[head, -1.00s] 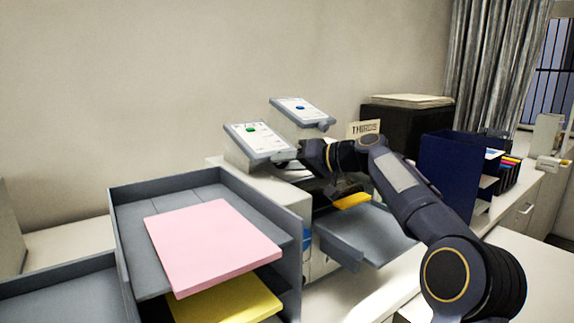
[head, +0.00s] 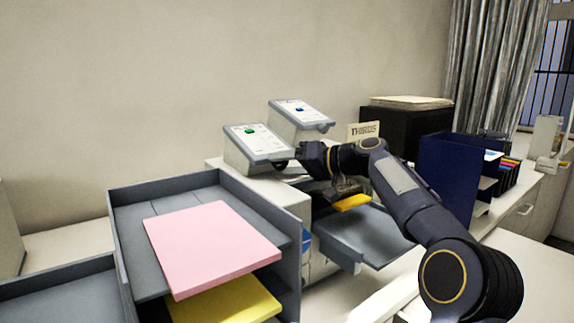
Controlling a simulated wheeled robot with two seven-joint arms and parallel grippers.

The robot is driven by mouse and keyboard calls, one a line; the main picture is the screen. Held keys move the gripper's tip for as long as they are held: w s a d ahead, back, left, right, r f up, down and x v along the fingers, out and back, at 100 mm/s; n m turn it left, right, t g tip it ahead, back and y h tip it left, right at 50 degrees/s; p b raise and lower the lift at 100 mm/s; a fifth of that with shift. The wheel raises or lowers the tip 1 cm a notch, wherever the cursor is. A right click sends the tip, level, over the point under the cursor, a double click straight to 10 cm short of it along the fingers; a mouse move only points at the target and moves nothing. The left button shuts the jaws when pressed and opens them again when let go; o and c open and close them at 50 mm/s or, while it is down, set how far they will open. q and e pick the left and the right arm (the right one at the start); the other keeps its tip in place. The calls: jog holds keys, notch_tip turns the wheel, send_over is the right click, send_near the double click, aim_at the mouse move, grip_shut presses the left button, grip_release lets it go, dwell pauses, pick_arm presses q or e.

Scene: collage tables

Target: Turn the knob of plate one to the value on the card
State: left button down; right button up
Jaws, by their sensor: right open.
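Two slanted grey panels with white faces stand on the pale machine. The nearer panel (head: 262,144) has a green spot, and the farther panel (head: 298,114) has a blue spot. Their print is too small to read, so I cannot tell which is plate one. A small round shape, possibly a knob (head: 325,129), shows at the farther panel's lower right edge. A card (head: 364,131) reading "THIRDS" stands behind my right arm. My right gripper (head: 287,165) is open at the nearer panel's lower right edge; its fingertips are small and partly hidden. My left gripper is out of view.
A grey tray rack (head: 126,240) with pink and yellow sheets stands in front on the left. A grey output tray (head: 365,236) juts out below my right arm. A dark blue file holder (head: 447,170) and black box stand to the right.

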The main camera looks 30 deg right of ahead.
jog(key=b+v, duration=0.1)
jog(key=v, duration=0.6)
jog(key=shift+s+d+b, duration=0.2)
jog(key=shift+s+b, duration=0.15)
jog(key=shift+s, duration=0.05)
